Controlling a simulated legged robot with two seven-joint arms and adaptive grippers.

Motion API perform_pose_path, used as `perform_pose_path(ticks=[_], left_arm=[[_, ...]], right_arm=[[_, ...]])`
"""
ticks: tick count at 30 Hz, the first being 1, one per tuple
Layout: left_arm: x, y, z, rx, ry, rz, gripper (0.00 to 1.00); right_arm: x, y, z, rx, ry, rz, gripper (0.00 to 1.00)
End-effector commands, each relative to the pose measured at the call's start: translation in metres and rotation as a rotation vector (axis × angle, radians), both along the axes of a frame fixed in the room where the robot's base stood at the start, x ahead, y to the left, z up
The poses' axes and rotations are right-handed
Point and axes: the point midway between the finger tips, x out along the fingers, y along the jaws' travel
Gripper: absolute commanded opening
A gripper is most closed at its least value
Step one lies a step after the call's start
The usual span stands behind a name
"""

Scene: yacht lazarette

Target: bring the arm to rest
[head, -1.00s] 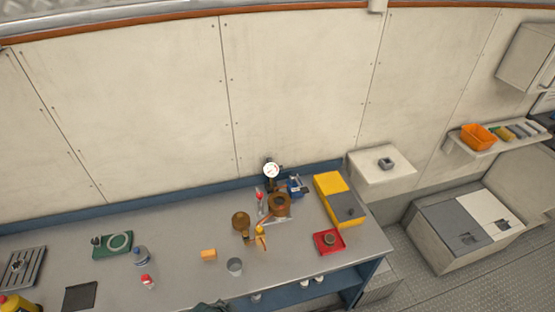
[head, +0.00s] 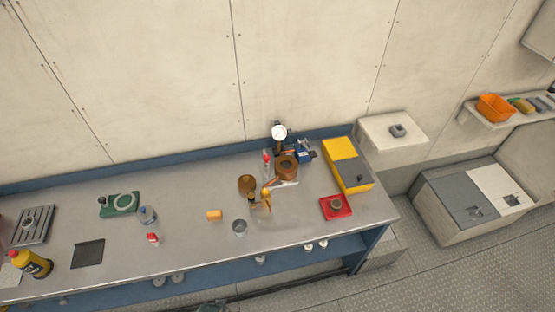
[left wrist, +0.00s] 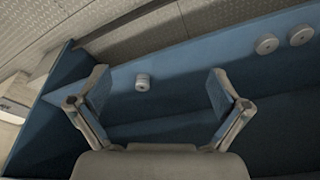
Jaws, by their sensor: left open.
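My left gripper (left wrist: 157,100) shows in the left wrist view with its two fingers spread wide and nothing between them. Behind it is the blue lower part of the workbench (left wrist: 185,75), with a small pale round fitting beyond the gap between the fingers. In the head view a small dark piece at the bottom edge may be part of my arm; no gripper can be made out there. My right gripper is in neither view.
Open metal floor (head: 440,282) lies to the right.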

Motion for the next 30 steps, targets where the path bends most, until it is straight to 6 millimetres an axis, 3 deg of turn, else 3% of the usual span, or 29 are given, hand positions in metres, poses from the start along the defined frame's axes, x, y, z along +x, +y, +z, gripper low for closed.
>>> perform_pose_path(ticks=[1,6,9,12,15,19,22,30], left_arm=[[-0.008,0.001,-0.038,0.002,0.021,-0.002,1.0],[-0.052,0.006,-0.161,0.008,0.07,-0.012,1.0],[-0.092,0.012,-0.223,0.01,0.099,-0.018,1.0],[-0.134,0.019,-0.268,0.014,0.123,-0.024,1.0],[-0.169,0.026,-0.296,0.017,0.141,-0.029,1.0],[-0.198,0.032,-0.312,0.019,0.153,-0.032,1.0],[-0.207,0.034,-0.316,0.019,0.156,-0.033,1.0],[-0.208,0.034,-0.315,0.02,0.157,-0.033,1.0]], right_arm=[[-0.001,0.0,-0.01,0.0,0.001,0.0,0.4],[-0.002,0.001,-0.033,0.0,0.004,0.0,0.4],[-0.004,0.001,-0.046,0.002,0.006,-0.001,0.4],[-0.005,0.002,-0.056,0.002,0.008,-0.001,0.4],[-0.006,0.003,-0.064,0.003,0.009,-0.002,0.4],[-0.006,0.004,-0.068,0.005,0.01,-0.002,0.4],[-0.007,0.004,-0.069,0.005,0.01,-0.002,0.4],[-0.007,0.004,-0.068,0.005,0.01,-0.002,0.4]])
